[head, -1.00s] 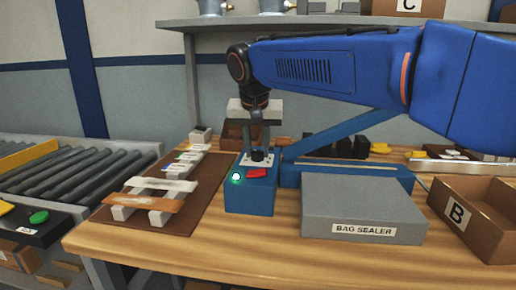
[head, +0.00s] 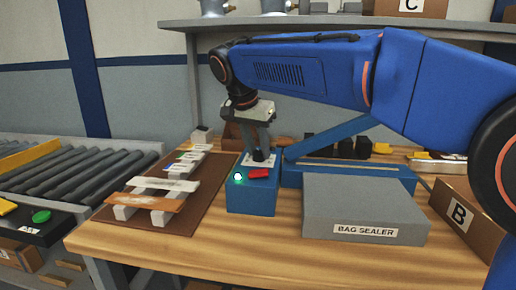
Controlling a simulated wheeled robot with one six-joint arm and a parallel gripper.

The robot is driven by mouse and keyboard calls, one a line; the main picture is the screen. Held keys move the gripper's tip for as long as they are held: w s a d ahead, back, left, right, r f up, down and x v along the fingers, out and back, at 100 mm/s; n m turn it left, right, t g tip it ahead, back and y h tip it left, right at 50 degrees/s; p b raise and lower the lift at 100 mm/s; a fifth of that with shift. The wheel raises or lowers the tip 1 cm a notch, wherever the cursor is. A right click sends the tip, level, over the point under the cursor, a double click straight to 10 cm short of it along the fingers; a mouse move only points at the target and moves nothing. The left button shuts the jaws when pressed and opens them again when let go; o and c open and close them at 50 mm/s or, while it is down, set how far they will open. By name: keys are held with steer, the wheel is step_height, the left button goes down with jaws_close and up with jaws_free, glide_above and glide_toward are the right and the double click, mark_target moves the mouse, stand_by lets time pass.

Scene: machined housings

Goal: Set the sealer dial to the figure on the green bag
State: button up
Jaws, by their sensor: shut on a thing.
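The sealer's blue control box (head: 251,201) stands on the wooden table. On its top are a white dial plate (head: 246,161) with a small black dial (head: 259,157), a red button or bar (head: 258,173) and a lit green lamp (head: 238,177). My gripper (head: 259,152) points down over the box with its fingers shut on the black dial, and its body is tilted. The dial's figures are too small to read. The grey block labelled BAG SEALER (head: 365,208) is to the right. I cannot make out a green bag or its figure.
A brown board (head: 190,219) with a rack of slats and bags lies left of the box. The sealer's blue arm (head: 335,135) rises behind it. A box marked B (head: 459,214) stands at the right. A roller conveyor (head: 70,172) runs along the left.

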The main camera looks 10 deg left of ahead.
steer(key=o, duration=1)
steer(key=v, duration=1.7)
steer(key=shift+a+r, duration=0.1)
steer(key=shift+r, duration=0.1)
